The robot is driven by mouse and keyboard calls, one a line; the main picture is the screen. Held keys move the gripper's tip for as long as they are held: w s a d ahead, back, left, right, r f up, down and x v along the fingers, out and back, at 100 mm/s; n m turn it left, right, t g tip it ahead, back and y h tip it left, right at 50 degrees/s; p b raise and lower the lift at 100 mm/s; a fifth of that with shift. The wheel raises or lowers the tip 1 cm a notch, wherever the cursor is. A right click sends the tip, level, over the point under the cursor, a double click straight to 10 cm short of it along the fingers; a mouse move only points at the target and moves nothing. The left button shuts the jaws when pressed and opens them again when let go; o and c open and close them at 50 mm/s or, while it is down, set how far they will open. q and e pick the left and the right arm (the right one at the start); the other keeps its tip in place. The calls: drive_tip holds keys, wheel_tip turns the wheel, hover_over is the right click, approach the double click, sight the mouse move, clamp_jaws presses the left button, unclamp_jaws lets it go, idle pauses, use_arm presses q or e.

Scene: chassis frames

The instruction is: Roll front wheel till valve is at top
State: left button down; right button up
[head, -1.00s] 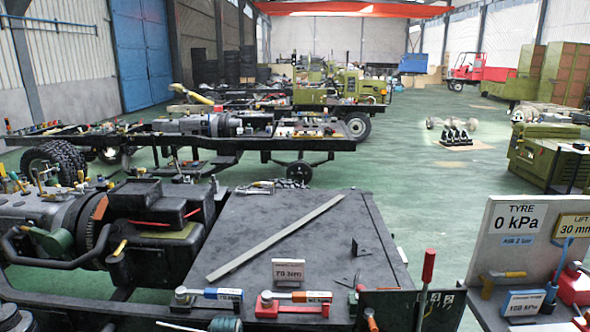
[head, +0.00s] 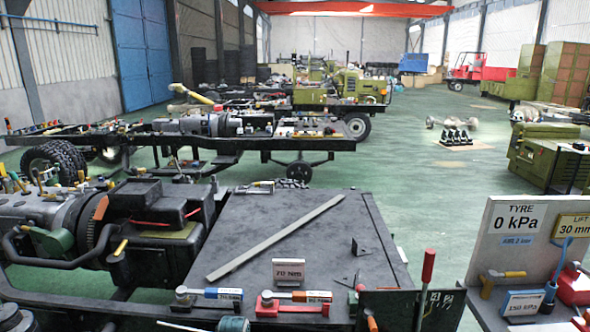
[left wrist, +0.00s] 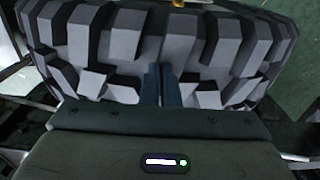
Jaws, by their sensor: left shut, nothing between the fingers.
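In the left wrist view a tyre (left wrist: 215,40) with chunky grey tread blocks fills the upper part of the picture. My left gripper (left wrist: 160,75) is shut with its two blue fingers together and empty, and its tips are right at the tread. I cannot tell whether they touch the rubber. The valve does not show in this view. Neither gripper shows in the head view, and I cannot tell there which wheel this tyre belongs to.
A black chassis with a flat deck (head: 245,215) lies ahead in the head view, bearing a long grey bar (head: 275,238) and torque tools. A board (head: 520,255) reading "TYRE 0 kPa" and "LIFT 30 mm" stands at right.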

use_arm(q)
drive_tip(key=shift+s+d+f, duration=0.2)
drive_tip(key=shift+d+f, duration=0.05)
drive_tip(key=shift+d, duration=0.4)
drive_tip(key=shift+d, duration=0.75)
drive_tip(key=shift+a+r, duration=0.1)
